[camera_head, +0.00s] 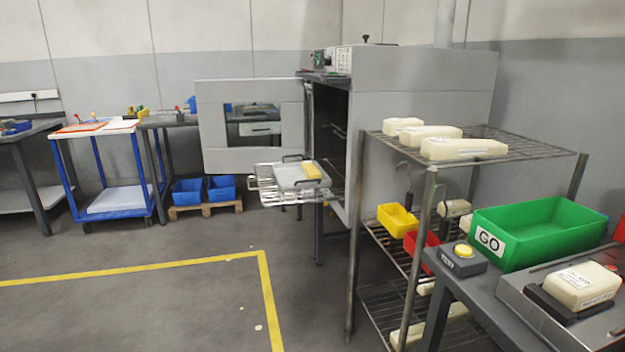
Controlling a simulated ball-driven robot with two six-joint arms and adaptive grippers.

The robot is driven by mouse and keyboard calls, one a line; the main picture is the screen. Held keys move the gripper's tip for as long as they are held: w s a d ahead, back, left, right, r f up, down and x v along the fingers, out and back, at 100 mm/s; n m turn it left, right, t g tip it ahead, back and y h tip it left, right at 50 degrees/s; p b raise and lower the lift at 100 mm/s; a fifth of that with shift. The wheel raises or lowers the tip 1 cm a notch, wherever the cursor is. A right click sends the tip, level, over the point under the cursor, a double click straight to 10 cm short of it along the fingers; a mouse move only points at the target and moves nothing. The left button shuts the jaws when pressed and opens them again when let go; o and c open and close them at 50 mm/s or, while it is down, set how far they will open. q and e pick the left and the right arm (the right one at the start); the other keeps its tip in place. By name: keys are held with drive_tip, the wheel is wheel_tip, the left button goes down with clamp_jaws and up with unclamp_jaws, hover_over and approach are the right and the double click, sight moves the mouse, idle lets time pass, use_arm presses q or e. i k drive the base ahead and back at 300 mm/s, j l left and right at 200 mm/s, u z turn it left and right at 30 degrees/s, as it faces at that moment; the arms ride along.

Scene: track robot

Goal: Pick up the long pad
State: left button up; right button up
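Several cream pads lie on the top wire shelf of a metal rack at the right. The front one is a long pad (463,148) with a label on its side. Another long pad (430,135) lies just behind it, and a shorter pad (403,125) sits at the back left. A further long pad (440,326) lies low in the rack, partly hidden by the rack's post. A labelled cream block (582,285) rests in a black holder on the bench at the right. Neither of my grippers shows in the view.
The wire rack (530,150) stands beside a grey oven-like cabinet (420,75) with its door (240,130) open. A wire tray (280,185) sticks out of it. A green GO bin (545,228) and a yellow TEST button stand at the right. The floor at the left is clear.

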sight(310, 169)
drive_tip(key=i+j+z, duration=0.1)
drive_tip(key=i+j, duration=0.3)
drive_tip(key=i+j+z, duration=0.15)
drive_tip(key=i+j, duration=0.25)
drive_tip(key=i+j+z, duration=0.1)
drive_tip(key=i+j, duration=0.3)
drive_tip(key=i+j+z, duration=0.1)
drive_tip(key=i+j, duration=0.25)
drive_tip(key=j, duration=0.25)
drive_tip(key=i+j+z, duration=0.1)
drive_tip(key=i+j, duration=0.25)
drive_tip(key=j, duration=0.2)
